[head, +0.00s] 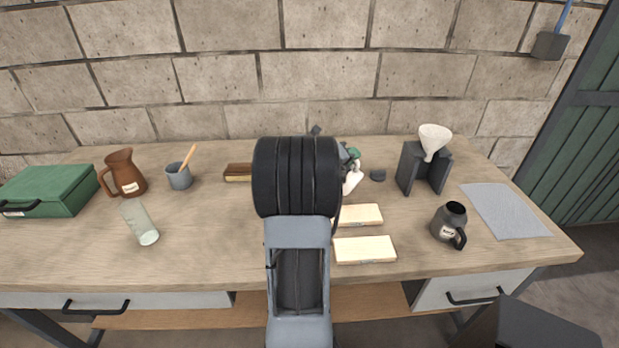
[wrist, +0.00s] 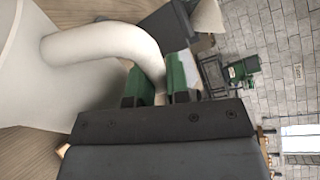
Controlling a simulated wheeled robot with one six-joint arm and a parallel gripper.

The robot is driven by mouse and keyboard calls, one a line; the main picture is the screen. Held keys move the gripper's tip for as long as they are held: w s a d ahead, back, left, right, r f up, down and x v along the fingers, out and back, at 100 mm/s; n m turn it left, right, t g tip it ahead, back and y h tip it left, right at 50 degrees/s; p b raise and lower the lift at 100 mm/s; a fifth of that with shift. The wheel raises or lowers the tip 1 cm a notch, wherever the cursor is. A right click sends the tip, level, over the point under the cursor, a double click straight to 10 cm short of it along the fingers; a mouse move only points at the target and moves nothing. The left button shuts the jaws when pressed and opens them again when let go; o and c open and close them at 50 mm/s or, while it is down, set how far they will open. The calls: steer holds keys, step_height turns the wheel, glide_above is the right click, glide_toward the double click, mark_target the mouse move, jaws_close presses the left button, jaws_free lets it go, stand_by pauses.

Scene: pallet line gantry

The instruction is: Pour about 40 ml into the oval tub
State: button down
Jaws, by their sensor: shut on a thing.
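My gripper (wrist: 160,84) is shut on the handle of a cream-white jug (wrist: 30,85), with its green fingers on either side of the handle. In the head view, a small part of the white jug (head: 352,181) shows to the right of my arm, below a green finger (head: 354,154). My arm hides most of the jug and gripper there. I cannot tell the jug's tilt or what it contains. I cannot make out an oval tub in either view; my arm hides the middle of the bench.
Left on the bench are a green case (head: 48,188), a brown jug (head: 124,172), a grey cup (head: 179,176) and a glass (head: 139,222). Right are two pale blocks (head: 364,250), a funnel (head: 434,138) on a dark stand (head: 411,165), a dark jug (head: 449,221) and a grey mat (head: 507,210).

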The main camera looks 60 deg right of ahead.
mark_target(361, 178)
steer(key=shift+s, duration=0.3)
steer(key=shift+s, duration=0.4)
steer(key=shift+r+n, duration=0.1)
steer(key=shift+n, duration=0.2)
stand_by(0.8)
steer(key=s+m, duration=0.1)
steer(key=s+m+t+b, duration=0.1)
steer(key=shift+s+a+f+m+y+b, duration=0.2)
steer(key=shift+s+f+m+y+b, duration=0.1)
steer(key=shift+f+m, duration=0.1)
steer(key=s+m+t+b, duration=0.1)
steer(key=m+b, duration=0.1)
steer(key=shift+s+a+m+t+y, duration=0.1)
steer(key=shift+s+m+t+y, duration=0.2)
steer(key=shift+s+m+t, duration=0.1)
stand_by(1.3)
